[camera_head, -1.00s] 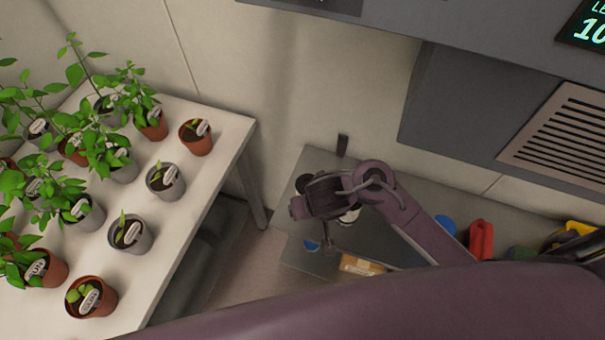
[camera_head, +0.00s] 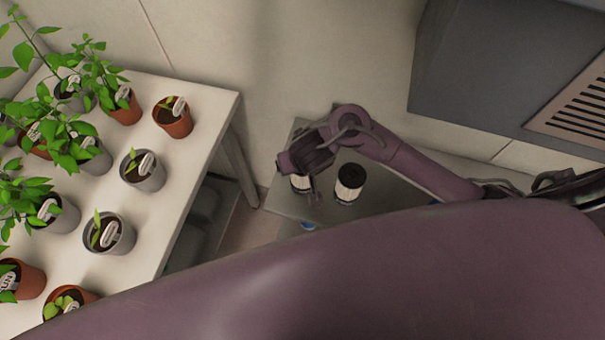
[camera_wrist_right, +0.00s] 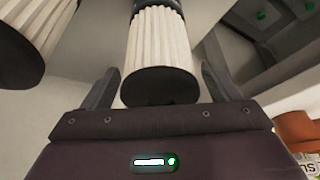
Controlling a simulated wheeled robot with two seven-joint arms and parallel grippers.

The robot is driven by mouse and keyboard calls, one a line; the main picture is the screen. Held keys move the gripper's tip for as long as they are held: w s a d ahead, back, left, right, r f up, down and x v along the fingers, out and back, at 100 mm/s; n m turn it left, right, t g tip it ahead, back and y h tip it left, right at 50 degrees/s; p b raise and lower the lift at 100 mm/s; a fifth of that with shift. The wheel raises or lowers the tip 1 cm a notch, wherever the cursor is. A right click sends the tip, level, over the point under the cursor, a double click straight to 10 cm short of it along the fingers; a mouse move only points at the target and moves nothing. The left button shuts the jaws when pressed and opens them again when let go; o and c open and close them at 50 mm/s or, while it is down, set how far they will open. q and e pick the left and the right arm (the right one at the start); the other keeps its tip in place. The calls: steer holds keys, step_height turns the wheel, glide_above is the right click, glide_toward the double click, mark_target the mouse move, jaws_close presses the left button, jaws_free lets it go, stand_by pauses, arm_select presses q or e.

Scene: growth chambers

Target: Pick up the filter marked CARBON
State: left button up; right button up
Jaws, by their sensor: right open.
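Two white pleated filters with dark end caps stand on the grey bench. One filter (camera_head: 348,184) shows clear of my right gripper in the head view; the other filter (camera_head: 300,184) is partly hidden beneath it. In the right wrist view, one filter (camera_wrist_right: 161,45) is between the two open fingers of my right gripper (camera_wrist_right: 158,76), with gaps at both sides. Another filter (camera_wrist_right: 24,42) is to the left, outside the fingers. No CARBON marking is readable on either. My left gripper is not in view.
A white table (camera_head: 208,103) with several potted seedlings stands at the left. The grey bench (camera_head: 284,199) lies against the wall. A blue item (camera_head: 308,225) shows at its front edge. My own purple arm hides much of the lower picture.

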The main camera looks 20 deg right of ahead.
steer(key=shift+r, duration=0.1)
steer(key=c, duration=1.2)
steer(key=shift+o, duration=0.2)
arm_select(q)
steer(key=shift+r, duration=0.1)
